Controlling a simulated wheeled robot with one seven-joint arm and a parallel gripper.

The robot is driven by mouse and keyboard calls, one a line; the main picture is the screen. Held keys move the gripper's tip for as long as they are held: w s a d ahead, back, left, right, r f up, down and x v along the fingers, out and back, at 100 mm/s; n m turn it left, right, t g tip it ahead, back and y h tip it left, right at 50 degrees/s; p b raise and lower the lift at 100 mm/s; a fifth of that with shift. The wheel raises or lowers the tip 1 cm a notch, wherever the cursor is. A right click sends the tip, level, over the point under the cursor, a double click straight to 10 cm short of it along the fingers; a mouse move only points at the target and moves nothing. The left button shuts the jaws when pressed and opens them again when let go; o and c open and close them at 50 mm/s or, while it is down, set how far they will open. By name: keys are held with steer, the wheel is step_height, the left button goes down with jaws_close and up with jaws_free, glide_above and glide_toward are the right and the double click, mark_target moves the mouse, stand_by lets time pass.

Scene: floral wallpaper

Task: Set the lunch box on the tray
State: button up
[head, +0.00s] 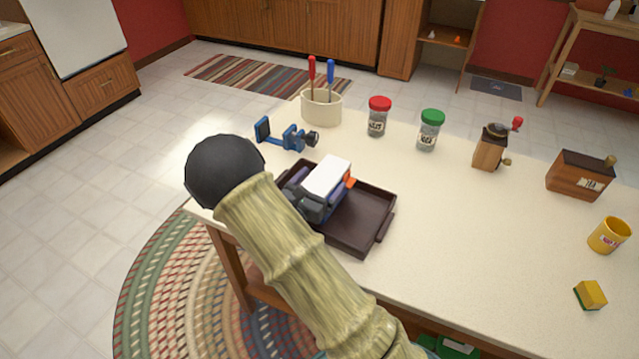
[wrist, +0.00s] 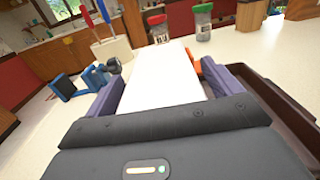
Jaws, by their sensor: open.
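The lunch box appears to be the white-topped box (head: 328,174) with a small orange part on its right side. It is at the left back part of the dark brown tray (head: 371,222); whether it rests fully on the tray floor is hard to tell. My gripper (head: 322,184) is open, with its purple fingers on either side of the box. In the wrist view the white top of the box (wrist: 163,78) lies between the two fingers, and the tray (wrist: 285,122) shows at right. My gripper hides the box's near end and lower sides.
A blue clamp-like object (head: 290,137) is just behind the tray. A cream holder (head: 321,107) with red and blue-handled tools and red-lidded (head: 378,116) and green-lidded (head: 430,130) jars stand behind. A grinder (head: 491,148), wooden box (head: 579,176), yellow mug (head: 608,236) and sponge (head: 590,295) are to the right.

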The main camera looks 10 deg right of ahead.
steer(key=v, duration=1.2)
steer(key=shift+w+d, duration=0.1)
stand_by(0.4)
